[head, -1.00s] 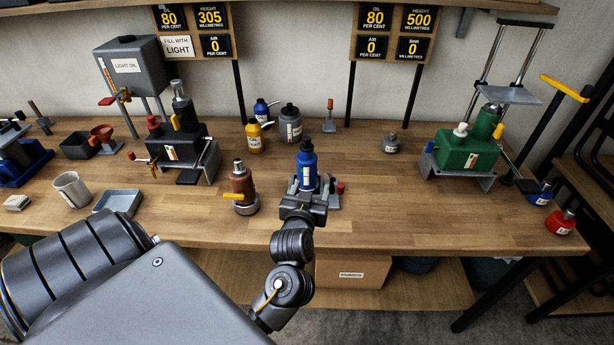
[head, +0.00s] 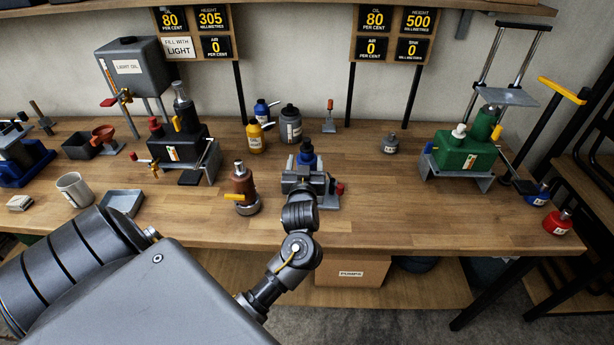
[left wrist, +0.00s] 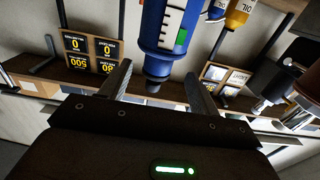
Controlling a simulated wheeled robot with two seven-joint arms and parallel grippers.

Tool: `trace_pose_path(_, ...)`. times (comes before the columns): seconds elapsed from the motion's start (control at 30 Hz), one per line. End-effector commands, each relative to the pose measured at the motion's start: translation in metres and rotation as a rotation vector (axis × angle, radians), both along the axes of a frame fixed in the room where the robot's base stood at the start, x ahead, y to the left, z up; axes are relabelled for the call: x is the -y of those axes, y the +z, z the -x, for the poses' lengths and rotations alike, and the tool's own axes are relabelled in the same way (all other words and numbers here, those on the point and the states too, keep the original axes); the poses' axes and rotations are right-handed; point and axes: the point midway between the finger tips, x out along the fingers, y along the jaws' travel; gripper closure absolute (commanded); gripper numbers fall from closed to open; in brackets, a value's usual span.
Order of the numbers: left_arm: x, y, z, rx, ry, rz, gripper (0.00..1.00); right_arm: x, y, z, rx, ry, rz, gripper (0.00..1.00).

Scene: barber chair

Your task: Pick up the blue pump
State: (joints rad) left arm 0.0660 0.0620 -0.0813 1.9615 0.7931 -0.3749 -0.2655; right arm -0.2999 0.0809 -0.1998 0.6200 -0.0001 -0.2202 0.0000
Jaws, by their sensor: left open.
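The blue pump (head: 307,154) stands on the bench at centre, and only its top shows above my gripper in the head view. My left gripper (head: 303,178) is in front of it and hides most of its body. In the left wrist view the picture is upside down, and the blue pump (left wrist: 165,35) shows with its dark tip pointing toward the gap between the fingers of my left gripper (left wrist: 160,82). The fingers are spread apart and open. I cannot tell whether they touch the pump. My right gripper is in neither view.
A brown pump (head: 243,187) stands left of the gripper. A yellow bottle (head: 255,138) and a grey bottle (head: 290,125) stand behind. The bench to the right (head: 390,200) is clear.

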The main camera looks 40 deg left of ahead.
Motion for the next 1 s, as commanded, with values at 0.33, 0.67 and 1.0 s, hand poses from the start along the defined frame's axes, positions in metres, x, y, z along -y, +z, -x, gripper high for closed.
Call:
trace_pose_path(0.33, -0.025, -0.005, -0.037, -0.001, 0.000, -0.003, 0.38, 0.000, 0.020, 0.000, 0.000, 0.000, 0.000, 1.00)
trace_pose_path(0.67, -0.027, -0.008, -0.040, 0.000, 0.000, 0.000, 0.41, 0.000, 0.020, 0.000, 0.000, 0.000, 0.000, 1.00)
trace_pose_path(1.0, -0.027, -0.008, -0.040, -0.001, -0.001, 0.001, 0.85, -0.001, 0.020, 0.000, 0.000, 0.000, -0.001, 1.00)
